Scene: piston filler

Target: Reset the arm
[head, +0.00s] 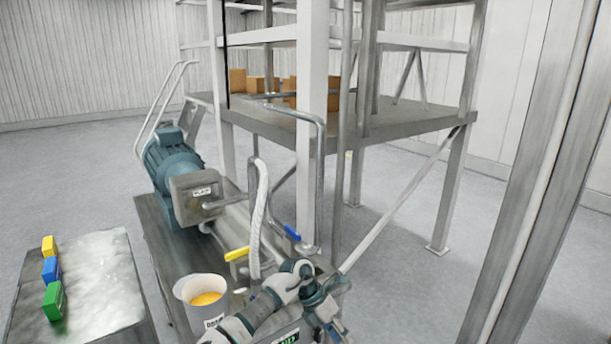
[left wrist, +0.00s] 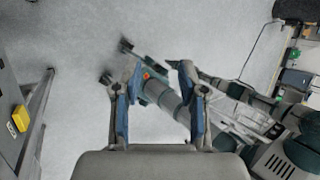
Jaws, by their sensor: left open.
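One of my arms (head: 268,306) rises from the bottom middle of the head view and bends down at its teal and grey joints, beside the filling machine; it appears to be the left. Its fingertips are not clear there. In the left wrist view my left gripper (left wrist: 157,110) is open. Its two blue-padded fingers stand well apart with nothing held between them. Beyond them, over the floor, is a grey and teal part of my own body with dark ends. I cannot make out a right gripper clearly.
A white bucket of orange contents (head: 203,297) stands left of the arm. The machine has a teal motor (head: 172,165), yellow handle (head: 237,254) and blue handle (head: 292,232). A side table (head: 100,280) holds yellow, blue and green blocks. A steel platform (head: 400,124) stands behind; floor at left is clear.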

